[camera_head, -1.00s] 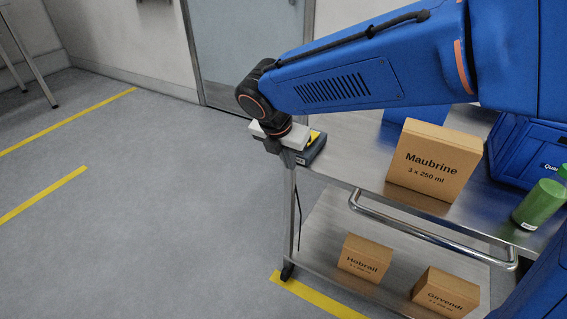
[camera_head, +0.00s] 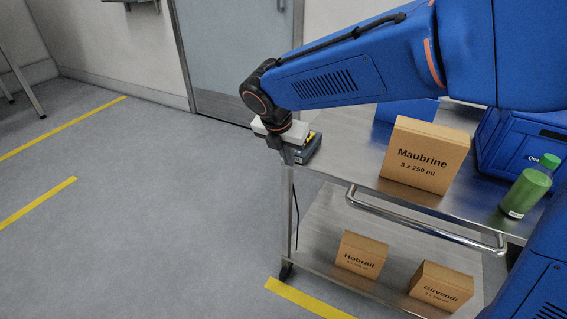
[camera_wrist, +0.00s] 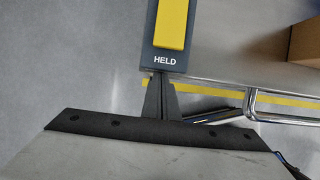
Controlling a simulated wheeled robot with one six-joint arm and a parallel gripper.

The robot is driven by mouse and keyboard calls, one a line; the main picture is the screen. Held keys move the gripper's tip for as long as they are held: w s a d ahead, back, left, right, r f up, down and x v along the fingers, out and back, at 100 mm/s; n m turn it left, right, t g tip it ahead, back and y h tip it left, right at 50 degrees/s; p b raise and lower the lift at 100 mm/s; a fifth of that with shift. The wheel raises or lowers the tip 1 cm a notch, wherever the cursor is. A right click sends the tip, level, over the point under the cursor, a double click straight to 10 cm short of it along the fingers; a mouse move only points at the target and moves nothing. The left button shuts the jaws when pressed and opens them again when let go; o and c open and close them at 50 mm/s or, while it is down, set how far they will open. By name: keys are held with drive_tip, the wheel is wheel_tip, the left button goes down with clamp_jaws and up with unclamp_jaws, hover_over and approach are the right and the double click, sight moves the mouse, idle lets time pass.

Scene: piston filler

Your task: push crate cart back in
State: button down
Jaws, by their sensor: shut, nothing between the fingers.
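The steel crate cart (camera_head: 300,205) has two shelves and stands at right in the head view. A curved push handle (camera_head: 425,222) runs along its near side. A dark unit with a yellow top (camera_head: 310,147), marked HELD, sits at the cart's left corner; it fills the top of the wrist view (camera_wrist: 171,25). My gripper (camera_head: 276,147) is shut and empty, beside this unit. In the wrist view its fingertips (camera_wrist: 160,80) end at the unit's near edge; whether they touch cannot be told.
The cart carries a Maubrine box (camera_head: 428,155), a blue crate (camera_head: 520,145) and a green bottle (camera_head: 525,193), with Hobrail (camera_head: 362,250) and Girvendi (camera_head: 442,285) boxes below. A yellow floor line (camera_head: 305,300) passes the cart's near corner. Open floor lies left; a door (camera_head: 240,60) stands behind.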

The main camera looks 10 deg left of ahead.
sight(333, 110)
drive_tip(key=w+d, duration=0.3)
drive_tip(key=w, duration=0.8)
drive_tip(key=w+d, duration=0.4)
drive_tip(key=w, duration=0.8)
drive_tip(key=w+d, duration=0.4)
drive_tip(key=w, duration=0.7)
drive_tip(key=shift+w+d, duration=0.1)
drive_tip(key=shift+w, duration=0.1)
drive_tip(key=shift+w+r, duration=0.1)
drive_tip(key=shift+w, duration=0.15)
